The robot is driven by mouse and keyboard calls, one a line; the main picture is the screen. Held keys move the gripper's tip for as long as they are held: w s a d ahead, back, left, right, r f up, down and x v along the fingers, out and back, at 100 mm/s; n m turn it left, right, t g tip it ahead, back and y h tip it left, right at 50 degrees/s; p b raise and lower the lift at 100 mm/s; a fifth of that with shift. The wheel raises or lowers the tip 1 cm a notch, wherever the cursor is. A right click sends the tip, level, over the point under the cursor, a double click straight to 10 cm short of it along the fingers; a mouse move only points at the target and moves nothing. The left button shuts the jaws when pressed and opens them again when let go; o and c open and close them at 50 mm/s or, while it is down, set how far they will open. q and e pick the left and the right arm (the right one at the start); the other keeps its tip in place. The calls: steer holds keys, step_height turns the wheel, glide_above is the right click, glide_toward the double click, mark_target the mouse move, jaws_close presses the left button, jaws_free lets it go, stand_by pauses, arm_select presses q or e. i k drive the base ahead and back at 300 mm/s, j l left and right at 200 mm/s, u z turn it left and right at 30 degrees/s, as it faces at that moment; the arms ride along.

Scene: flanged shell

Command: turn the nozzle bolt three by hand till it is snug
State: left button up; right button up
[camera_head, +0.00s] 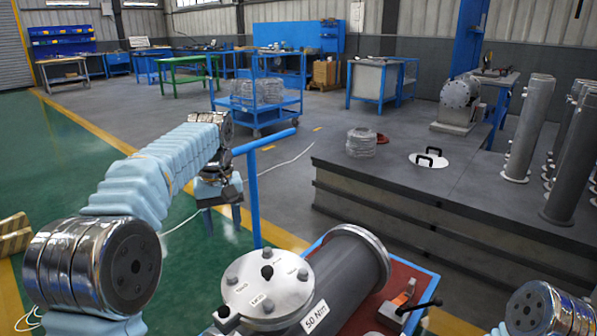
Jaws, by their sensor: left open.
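The grey flanged shell (350,275) lies on a red-topped stand at the bottom centre. Its round light nozzle cover (250,290) faces up, with several grey bolt heads around its rim and a dark knob (267,271) near the middle. Small labels mark the bolts, but I cannot read which one is three. My left gripper (222,188) is open, beyond and above the cover to its upper left, apart from the bolts. My right gripper is out of view; only a joint of that arm shows at the bottom right.
The red stand top (382,312) has a blue edge and carries an orange-and-black clamp (405,300). A blue upright bar with a crosspiece (253,190) stands behind the cover. A dark platform (440,185) fills the right, with grey cylinders (530,125) on it.

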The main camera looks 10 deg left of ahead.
mark_target(267, 251)
steer(key=k, duration=1)
